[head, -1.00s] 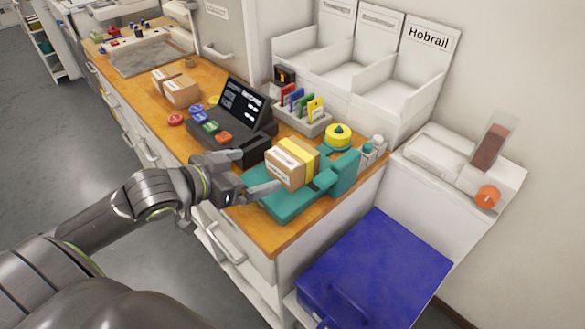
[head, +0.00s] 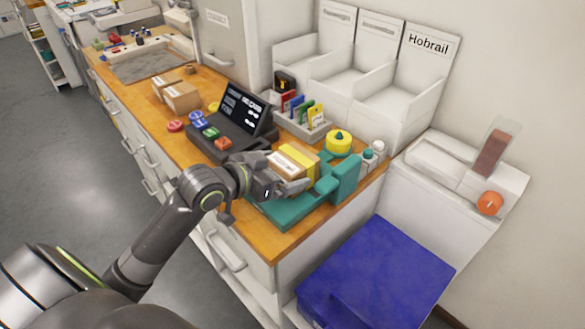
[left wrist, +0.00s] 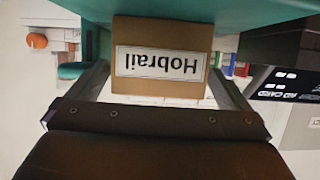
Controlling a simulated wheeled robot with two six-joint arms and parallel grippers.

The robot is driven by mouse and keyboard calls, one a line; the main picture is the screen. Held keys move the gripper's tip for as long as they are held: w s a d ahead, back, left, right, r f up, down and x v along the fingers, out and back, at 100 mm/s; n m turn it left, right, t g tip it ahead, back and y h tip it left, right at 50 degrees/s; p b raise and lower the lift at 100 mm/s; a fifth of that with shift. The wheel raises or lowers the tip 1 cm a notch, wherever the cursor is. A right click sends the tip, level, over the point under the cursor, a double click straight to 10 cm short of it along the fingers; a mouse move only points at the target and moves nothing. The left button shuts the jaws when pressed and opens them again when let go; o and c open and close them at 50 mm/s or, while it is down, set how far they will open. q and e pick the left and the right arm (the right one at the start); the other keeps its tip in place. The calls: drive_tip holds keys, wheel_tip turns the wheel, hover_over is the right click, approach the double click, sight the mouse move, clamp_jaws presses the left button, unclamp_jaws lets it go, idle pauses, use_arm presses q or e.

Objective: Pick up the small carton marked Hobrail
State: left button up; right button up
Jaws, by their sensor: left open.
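The small brown carton (head: 284,163) has a yellow band and sits on the teal stand (head: 283,212) near the counter's right end. In the left wrist view the carton (left wrist: 162,88) shows its label, "Hobrail", upside down. My left gripper (head: 279,177) is open at the near side of the carton. In the wrist view its fingers (left wrist: 160,92) lie to either side of the carton's labelled face, with no clear grip on it. The gripper hides part of the carton in the head view. My right gripper is not in view.
A black terminal (head: 238,118) with coloured buttons stands left of the carton. A yellow round thing (head: 339,142) and small bottles are behind it. White bins (head: 400,97), one marked Hobrail, stand at the back. Two more cartons (head: 182,97) lie farther left. A blue lid (head: 378,268) is lower right.

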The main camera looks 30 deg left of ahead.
use_arm(q)
drive_tip(key=x, duration=0.4)
drive_tip(key=shift+f, duration=0.1)
